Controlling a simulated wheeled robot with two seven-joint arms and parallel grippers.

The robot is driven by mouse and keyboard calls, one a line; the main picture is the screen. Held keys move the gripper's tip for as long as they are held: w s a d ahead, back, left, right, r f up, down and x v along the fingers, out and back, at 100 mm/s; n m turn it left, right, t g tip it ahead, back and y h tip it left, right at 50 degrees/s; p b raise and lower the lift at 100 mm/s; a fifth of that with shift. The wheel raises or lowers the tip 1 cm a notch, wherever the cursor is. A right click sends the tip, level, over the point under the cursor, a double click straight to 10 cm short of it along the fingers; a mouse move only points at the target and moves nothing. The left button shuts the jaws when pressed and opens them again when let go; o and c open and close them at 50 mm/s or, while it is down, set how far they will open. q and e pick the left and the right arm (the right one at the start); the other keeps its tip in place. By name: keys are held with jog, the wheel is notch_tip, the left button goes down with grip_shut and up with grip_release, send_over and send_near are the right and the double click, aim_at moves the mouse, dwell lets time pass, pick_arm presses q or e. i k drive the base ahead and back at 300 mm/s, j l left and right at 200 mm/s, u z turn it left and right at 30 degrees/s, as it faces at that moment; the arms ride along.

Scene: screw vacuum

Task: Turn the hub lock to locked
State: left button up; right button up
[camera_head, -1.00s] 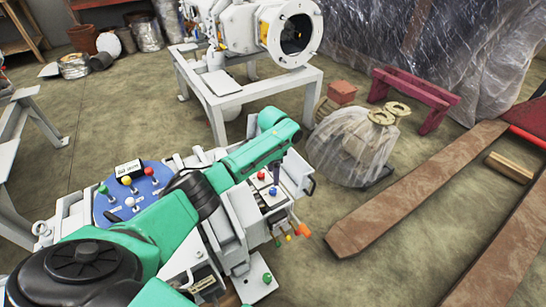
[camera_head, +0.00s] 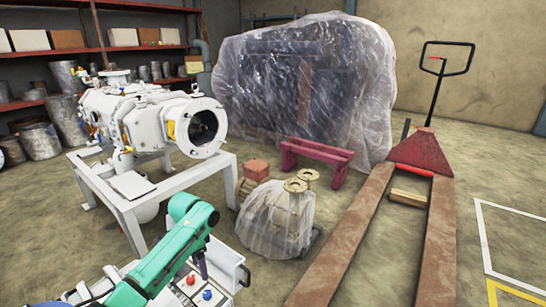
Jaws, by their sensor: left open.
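The white vacuum machine (camera_head: 150,118) lies on a white stand at the left, with a round flanged opening facing right. I cannot make out a part that is clearly the hub lock. My left arm comes in green from the bottom left and bends down at its end. My left gripper (camera_head: 203,267) points down, small and dark, above a white unit (camera_head: 228,268) with a red knob (camera_head: 190,279) and a blue knob (camera_head: 207,295). The gripper is open, apart from the vacuum machine; its fingertips are hard to make out. My right gripper is out of view.
A plastic-wrapped object (camera_head: 275,222) stands on the floor right of the stand. Behind it are a dark red bench (camera_head: 318,156) and a large plastic-covered mass (camera_head: 300,85). A pallet jack (camera_head: 425,155) stretches along the right. Shelves line the back left; floor is free at far right.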

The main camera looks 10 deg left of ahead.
aim_at(190, 279)
jog(key=k+l, duration=0.3)
jog(key=k, duration=0.15)
jog(key=k+l, duration=0.3)
jog(key=k, duration=0.1)
